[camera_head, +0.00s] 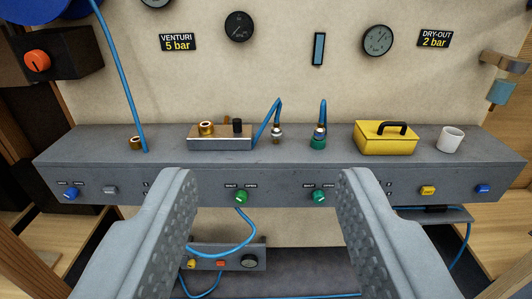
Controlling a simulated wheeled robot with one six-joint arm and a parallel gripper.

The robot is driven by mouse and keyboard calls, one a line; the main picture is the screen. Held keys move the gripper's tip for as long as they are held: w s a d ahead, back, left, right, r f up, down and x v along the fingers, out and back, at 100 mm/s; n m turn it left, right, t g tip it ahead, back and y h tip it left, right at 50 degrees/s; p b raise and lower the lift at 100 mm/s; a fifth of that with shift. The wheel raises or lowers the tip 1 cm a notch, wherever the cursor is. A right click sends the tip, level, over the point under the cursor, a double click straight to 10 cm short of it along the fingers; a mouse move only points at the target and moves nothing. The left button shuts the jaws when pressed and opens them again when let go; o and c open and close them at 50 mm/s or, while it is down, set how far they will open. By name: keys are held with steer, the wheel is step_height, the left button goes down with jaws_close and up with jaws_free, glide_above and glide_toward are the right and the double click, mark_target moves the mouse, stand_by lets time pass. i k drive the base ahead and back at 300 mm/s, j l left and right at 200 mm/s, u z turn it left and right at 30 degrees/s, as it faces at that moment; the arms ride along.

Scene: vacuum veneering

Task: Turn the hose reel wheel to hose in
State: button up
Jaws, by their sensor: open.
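A blue round form (42,10), which looks like the hose reel, is cut off by the top left corner of the view. A black box (75,52) with an orange knob (37,61) sits just below it. I cannot tell which part is the reel's wheel. A blue hose (118,70) hangs from the top edge down to the grey bench, its end beside a brass fitting (135,143). My gripper (268,185) is open and empty, its two fingers wide apart in front of the bench, well to the right of and below the reel.
The grey bench (90,147) spans the view. It carries a block with a brass fitting (220,143), two hose connectors, a yellow box (385,139) and a white cup (451,139). Gauges (239,27) hang on the wall. A lower panel (225,258) with blue hoses is below.

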mark_target(38, 61)
steer(key=j+u, duration=0.2)
steer(key=j, duration=0.3)
steer(key=i+j+u, duration=0.2)
steer(key=j, duration=0.25)
steer(key=j+u, duration=0.2)
steer(key=j, duration=0.3)
steer(key=i, duration=0.05)
